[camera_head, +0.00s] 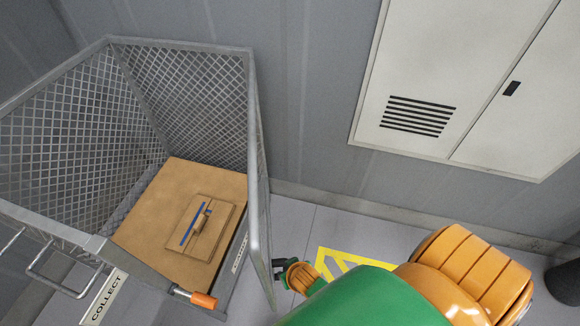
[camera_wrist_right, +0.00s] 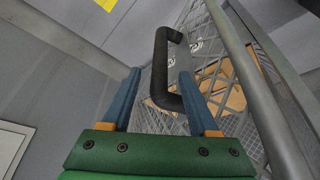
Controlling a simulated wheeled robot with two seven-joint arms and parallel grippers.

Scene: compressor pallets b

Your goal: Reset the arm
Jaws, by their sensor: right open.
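My right arm, green and orange, comes in from the lower right of the head view. Its wrist end is beside the right side of the mesh cage (camera_head: 256,170). In the right wrist view my right gripper (camera_wrist_right: 160,74) has its two blue fingers apart, with nothing clamped. A black U-shaped handle (camera_wrist_right: 162,48) on the cage side shows between and beyond the fingers. I cannot tell whether a finger touches it. My left gripper is in neither view.
A cardboard box (camera_head: 150,222) with a smaller flat box (camera_head: 222,212) on top is in the cage. An orange-gripped lever (camera_head: 203,299) and COLLECT sign (camera_head: 104,298) are at its front. A white cabinet (camera_head: 450,60) is at the back right. Yellow floor marking (camera_head: 328,262) lies beside the arm.

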